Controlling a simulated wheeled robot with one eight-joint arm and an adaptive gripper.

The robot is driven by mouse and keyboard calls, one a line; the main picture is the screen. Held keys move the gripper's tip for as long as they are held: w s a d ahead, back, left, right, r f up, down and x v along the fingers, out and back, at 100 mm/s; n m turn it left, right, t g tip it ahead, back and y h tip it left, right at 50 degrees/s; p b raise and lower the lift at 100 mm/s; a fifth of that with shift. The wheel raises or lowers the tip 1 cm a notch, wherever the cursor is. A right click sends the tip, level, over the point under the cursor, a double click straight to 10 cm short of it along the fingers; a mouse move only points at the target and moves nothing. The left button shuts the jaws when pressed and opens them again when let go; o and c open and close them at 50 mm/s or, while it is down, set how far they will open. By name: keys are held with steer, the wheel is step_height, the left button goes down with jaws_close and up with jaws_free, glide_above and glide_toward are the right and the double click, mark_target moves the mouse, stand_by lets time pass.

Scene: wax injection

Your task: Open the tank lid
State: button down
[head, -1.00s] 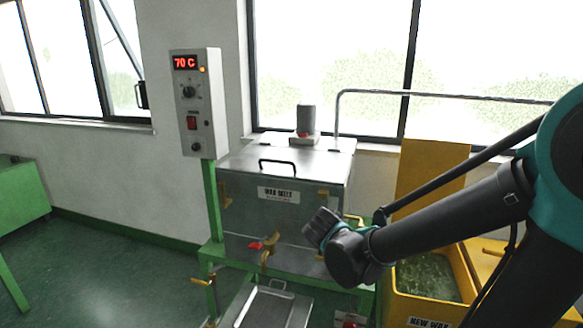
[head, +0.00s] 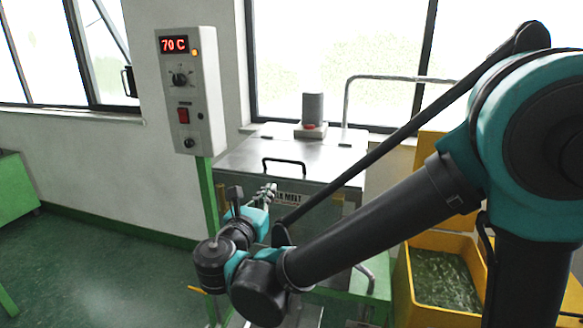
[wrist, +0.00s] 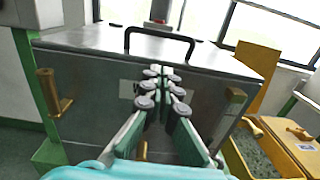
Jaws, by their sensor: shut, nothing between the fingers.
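The tank lid (head: 250,160) is a flat metal top with a black bar handle (head: 284,163) near its front edge. The lid is down on the grey metal wax melt tank (wrist: 90,95). The handle also shows in the wrist view (wrist: 160,40), at the top centre. My gripper (head: 270,190) is in front of the tank, a little lower than the handle and apart from it. In the wrist view its fingers (wrist: 164,80) are shut together with nothing between them, pointing toward the tank front and the handle. My arm hides much of the tank's front in the head view.
A control box (head: 190,90) reading 70 C stands on a green post at the left. A yellow bin (head: 410,290) with wax pieces stands at the right. A motor (head: 312,108) sits at the lid's back, beside a pipe (head: 347,95).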

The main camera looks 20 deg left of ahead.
mark_target(277, 171)
steer(key=shift+n, duration=0.3)
steer(key=w, duration=0.3)
steer(key=w+a, duration=0.1)
steer(key=w, duration=0.2)
steer(key=w+a+r, duration=0.1)
steer(key=w, duration=0.2)
steer(key=shift+w, duration=0.15)
steer(key=shift+r, duration=0.15)
